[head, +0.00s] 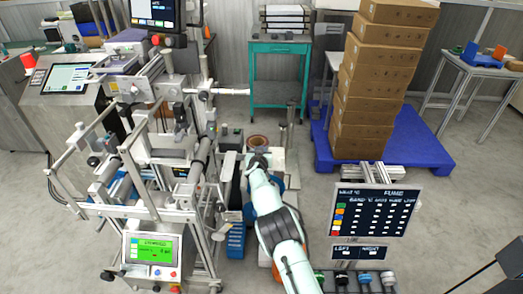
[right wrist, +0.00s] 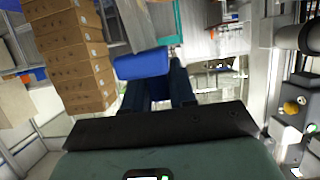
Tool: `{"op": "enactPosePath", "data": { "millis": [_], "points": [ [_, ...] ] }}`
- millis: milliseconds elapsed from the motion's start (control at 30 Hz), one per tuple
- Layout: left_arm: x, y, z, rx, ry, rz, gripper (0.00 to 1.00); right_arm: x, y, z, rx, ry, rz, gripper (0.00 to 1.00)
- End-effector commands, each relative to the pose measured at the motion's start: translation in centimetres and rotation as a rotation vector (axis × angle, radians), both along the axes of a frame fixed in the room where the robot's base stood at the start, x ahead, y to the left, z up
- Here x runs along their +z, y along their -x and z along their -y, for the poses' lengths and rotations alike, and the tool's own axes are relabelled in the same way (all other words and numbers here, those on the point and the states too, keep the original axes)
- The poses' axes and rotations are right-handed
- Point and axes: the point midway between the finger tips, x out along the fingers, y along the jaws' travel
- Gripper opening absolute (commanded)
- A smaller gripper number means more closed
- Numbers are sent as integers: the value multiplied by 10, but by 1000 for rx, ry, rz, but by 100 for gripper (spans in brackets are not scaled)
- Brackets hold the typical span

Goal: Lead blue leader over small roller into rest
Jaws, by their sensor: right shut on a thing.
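My right gripper (head: 257,158) is at the far end of my pale green arm, just right of the machine. In the right wrist view its dark fingers (right wrist: 158,92) are shut on a bright blue piece, which I take for the blue leader (right wrist: 141,64); it sticks out beyond the fingertips. In the head view a blue patch (head: 249,212) shows beside the wrist, partly hidden by my arm. The machine (head: 150,170) carries several rollers, including a pale horizontal one (head: 218,91). I cannot tell which is the small roller, nor pick out the rest. My left gripper is out of view.
Stacked cartons (head: 375,85) stand on a blue pallet (head: 430,155) at the back right. A teal cart (head: 279,75) is behind. A dark control panel (head: 375,210) stands right of my arm. A green-screen box (head: 151,250) is at the machine's front. Grey floor is open between cart and pallet.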

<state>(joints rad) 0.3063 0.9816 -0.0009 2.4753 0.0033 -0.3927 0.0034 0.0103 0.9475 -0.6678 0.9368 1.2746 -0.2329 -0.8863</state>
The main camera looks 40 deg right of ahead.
Motion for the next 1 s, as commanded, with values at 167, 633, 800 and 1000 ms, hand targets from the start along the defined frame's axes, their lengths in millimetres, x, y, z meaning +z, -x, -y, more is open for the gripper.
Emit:
{"op": "enactPosePath", "data": {
  "millis": [167, 633, 800, 1000],
  "points": [
    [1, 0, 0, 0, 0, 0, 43, -7, -2, -2, 0, 1, 1, 0],
    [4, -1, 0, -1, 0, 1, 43, -27, -7, -7, -1, 1, 1, 0],
    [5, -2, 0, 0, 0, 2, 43, -34, -9, -10, 0, 1, -1, 0],
    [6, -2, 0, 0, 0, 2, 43, -39, -10, -11, 0, 1, 2, 0]
  ]
}}
